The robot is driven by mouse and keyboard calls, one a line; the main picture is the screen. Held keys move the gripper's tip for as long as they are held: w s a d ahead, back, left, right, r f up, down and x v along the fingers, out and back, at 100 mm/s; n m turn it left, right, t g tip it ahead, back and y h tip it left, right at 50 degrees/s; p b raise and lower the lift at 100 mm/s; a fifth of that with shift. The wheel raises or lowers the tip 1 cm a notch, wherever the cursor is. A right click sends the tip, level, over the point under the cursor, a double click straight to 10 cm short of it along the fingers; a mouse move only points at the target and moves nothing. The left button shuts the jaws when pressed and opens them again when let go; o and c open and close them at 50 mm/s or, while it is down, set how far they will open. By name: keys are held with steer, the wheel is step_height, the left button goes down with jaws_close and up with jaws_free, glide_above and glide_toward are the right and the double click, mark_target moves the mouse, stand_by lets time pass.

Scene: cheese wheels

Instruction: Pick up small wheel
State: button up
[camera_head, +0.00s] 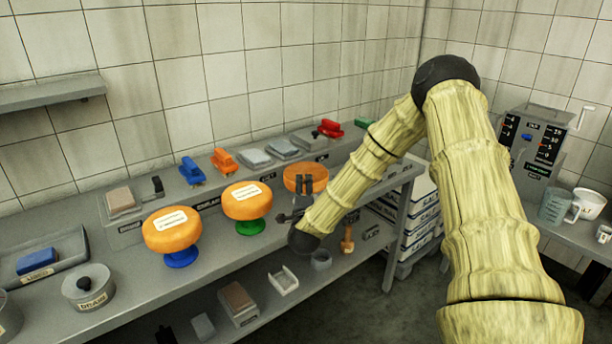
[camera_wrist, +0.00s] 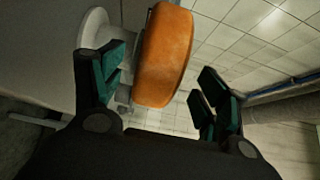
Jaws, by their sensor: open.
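Three orange cheese wheels stand on pedestals along the grey counter in the head view. One wheel (camera_head: 171,229) is on a blue pedestal (camera_head: 181,258). Another wheel (camera_head: 247,200) is on a green pedestal (camera_head: 250,228). The third wheel (camera_head: 318,174), farthest right, looks smallest, and my gripper partly covers it. My gripper (camera_head: 294,201) is open at this third wheel. In the wrist view, an orange wheel (camera_wrist: 165,55) on a white pedestal (camera_wrist: 93,28) lies between the open fingers of my gripper (camera_wrist: 158,78), nearer the left finger. Whether either finger touches it is unclear.
The upper ledge (camera_head: 205,190) behind the wheels holds a blue tool (camera_head: 192,171), an orange tool (camera_head: 223,160) and grey trays. A lidded pot (camera_head: 88,290) stands at front left. A lower shelf holds small items. White sacks (camera_head: 421,215) are stacked right of the counter.

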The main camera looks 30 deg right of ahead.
steer(key=shift+x, duration=1.4)
steer(key=c, duration=1.6)
jaws_close()
